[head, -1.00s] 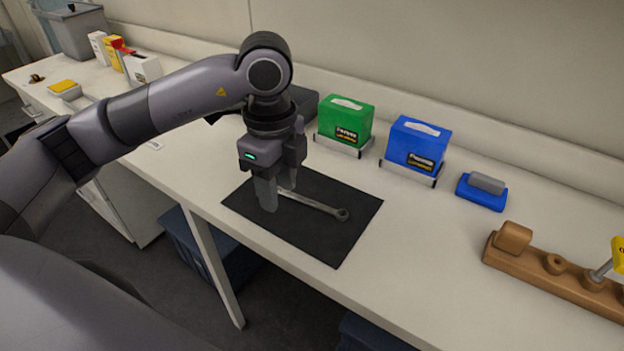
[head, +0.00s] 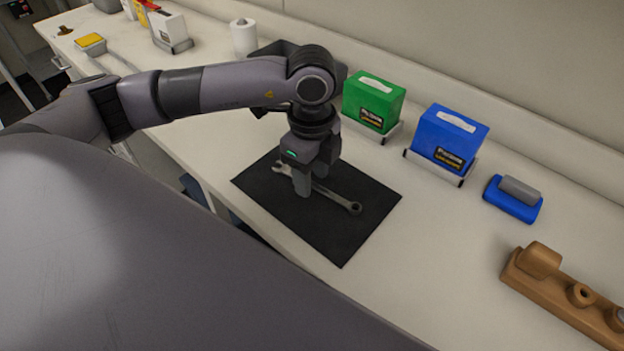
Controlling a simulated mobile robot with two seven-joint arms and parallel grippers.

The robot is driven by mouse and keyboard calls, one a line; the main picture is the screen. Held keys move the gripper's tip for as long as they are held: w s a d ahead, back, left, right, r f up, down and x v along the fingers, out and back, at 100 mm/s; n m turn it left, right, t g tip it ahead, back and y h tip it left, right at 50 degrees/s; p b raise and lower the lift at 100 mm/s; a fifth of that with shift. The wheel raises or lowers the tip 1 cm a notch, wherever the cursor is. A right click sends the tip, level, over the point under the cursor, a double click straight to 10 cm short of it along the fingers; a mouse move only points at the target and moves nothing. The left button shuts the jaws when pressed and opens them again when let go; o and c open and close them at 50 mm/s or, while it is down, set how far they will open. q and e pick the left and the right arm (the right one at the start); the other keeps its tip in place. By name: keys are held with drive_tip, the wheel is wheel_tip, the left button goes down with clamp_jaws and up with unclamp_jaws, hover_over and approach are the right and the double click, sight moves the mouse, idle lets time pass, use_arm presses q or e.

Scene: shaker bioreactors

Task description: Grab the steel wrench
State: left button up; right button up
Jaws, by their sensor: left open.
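The steel wrench (head: 337,198) lies on a black mat (head: 340,240) on the white bench, its open end at the upper left and its ring end at the lower right. My left gripper (head: 309,188) points down over the middle of the wrench, with its fingers apart on either side of the shaft. The fingers hide part of the shaft. I cannot tell whether the fingertips touch the mat or the wrench. My right gripper is not in view.
Green (head: 373,101) and blue (head: 447,139) boxes stand in holders behind the mat. A blue block with a grey top (head: 513,198) and a wooden rack (head: 565,296) are at the right. A white roll (head: 244,38) stands behind my arm. The bench around the mat's right side is clear.

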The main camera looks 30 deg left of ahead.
use_arm(q)
drive_tip(key=shift+f, duration=0.25)
idle(0.3)
clamp_jaws()
